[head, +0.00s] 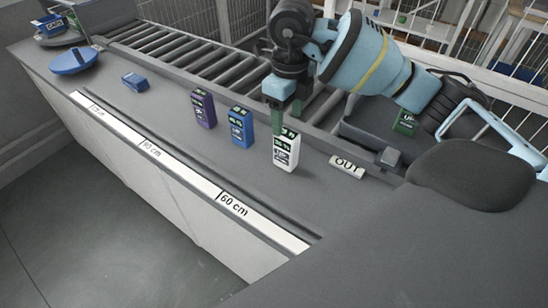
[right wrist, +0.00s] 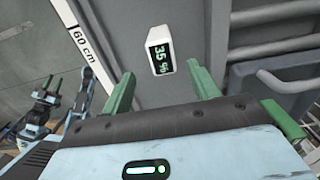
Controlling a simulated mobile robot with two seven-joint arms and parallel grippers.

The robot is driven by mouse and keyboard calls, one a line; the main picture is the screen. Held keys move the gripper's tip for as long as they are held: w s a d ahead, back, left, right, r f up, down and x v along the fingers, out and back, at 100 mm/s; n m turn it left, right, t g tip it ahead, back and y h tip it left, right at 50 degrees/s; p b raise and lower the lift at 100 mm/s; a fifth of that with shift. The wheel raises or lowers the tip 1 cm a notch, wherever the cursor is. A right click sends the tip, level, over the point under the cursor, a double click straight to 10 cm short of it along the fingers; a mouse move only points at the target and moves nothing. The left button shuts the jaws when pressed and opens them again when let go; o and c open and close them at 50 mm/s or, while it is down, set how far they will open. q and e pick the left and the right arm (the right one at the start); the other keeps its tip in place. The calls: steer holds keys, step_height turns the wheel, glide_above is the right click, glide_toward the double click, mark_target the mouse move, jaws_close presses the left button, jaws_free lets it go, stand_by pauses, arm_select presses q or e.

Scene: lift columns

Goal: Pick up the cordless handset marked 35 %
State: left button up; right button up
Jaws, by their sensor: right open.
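The white handset (head: 286,150) stands upright on the grey counter, and its top display reads 35 % in the right wrist view (right wrist: 160,51). A blue handset (head: 241,127) and a purple handset (head: 203,108) stand to its left; their small displays are hard to read. My right gripper (head: 285,108) is open above and just behind the white handset. In the right wrist view its green fingers (right wrist: 160,76) are spread, with the handset beyond the gap between them, not held. My left gripper (right wrist: 44,92) seems to show small at the left of that view, its jaws unclear.
A roller conveyor (head: 190,48) runs behind the counter. A small blue box (head: 135,81) and a blue round dish (head: 74,61) are farther left. The OUT label (head: 347,167) is at right, near a dark tray with a green item (head: 405,123). The counter's front strip is clear.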

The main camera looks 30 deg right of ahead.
mark_target(287, 133)
steer(key=shift+w+f, duration=0.1)
steer(key=shift+f, duration=0.25)
steer(key=shift+d+f, duration=0.15)
steer(key=shift+f, duration=3.4)
steer(key=shift+c, duration=0.4)
jaws_close()
